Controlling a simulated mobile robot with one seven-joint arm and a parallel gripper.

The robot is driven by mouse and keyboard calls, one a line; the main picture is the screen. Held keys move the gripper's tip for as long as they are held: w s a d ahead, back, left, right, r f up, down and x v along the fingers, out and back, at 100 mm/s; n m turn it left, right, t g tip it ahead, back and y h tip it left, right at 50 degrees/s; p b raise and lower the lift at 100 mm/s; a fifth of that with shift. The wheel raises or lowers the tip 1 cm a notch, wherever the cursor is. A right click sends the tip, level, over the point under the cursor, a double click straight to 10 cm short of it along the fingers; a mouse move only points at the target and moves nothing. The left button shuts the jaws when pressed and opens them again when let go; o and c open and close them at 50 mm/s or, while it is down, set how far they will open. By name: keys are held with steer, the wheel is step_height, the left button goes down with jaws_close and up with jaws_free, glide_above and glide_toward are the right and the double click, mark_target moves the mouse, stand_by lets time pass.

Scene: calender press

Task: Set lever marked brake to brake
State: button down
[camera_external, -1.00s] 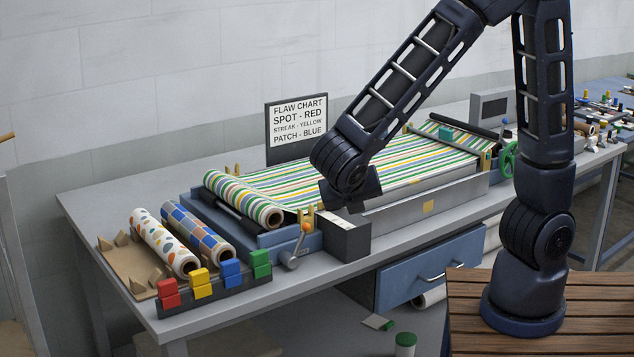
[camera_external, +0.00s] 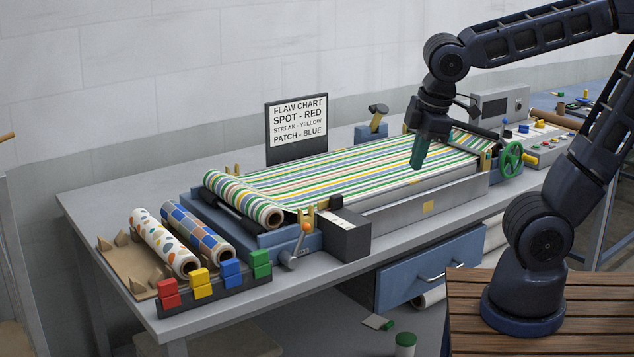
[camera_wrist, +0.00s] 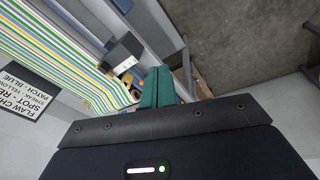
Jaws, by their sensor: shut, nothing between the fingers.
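A lever with an orange knob (camera_external: 306,228) stands at the front left corner of the press, tilted up to the right from its grey pivot. A small plate beside it is too small to read, so I cannot confirm the brake mark. Another lever with a dark head (camera_external: 378,109) rises from a blue block (camera_external: 369,133) behind the press. My gripper (camera_external: 417,163) points down over the right part of the striped sheet (camera_external: 350,170), its green fingers shut and empty, well to the right of the orange-knobbed lever. The wrist view shows the shut fingers (camera_wrist: 157,85).
A black box (camera_external: 343,236) stands right of the orange-knobbed lever. Patterned rolls (camera_external: 165,241) and coloured blocks (camera_external: 200,281) sit at the left. The flaw chart (camera_external: 297,122) stands behind. A green handwheel (camera_external: 511,159) and button panel (camera_external: 540,143) are at the right.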

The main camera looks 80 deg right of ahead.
steer(key=w+r+n+g, duration=0.1)
steer(key=w, duration=1.2)
steer(key=w+a+f+n+g+h, duration=0.25)
steer(key=w+f+n, duration=0.5)
steer(key=w, duration=0.75)
steer(key=m, duration=0.2)
glide_toward(298, 242)
step_height(298, 242, down, 4)
steer(key=w+a, duration=0.1)
steer(key=shift+s+d+f, duration=0.25)
steer(key=shift+d+f, duration=0.05)
steer(key=shift+d, duration=0.2)
steer(key=shift+s+d+f, duration=0.2)
steer(key=shift+d+f, duration=0.15)
steer(key=shift+d, duration=0.15)
steer(key=shift+s+d+f, duration=0.2)
steer(key=shift+s+d, duration=0.05)
steer(key=shift+d, duration=0.1)
steer(key=shift+d, duration=0.1)
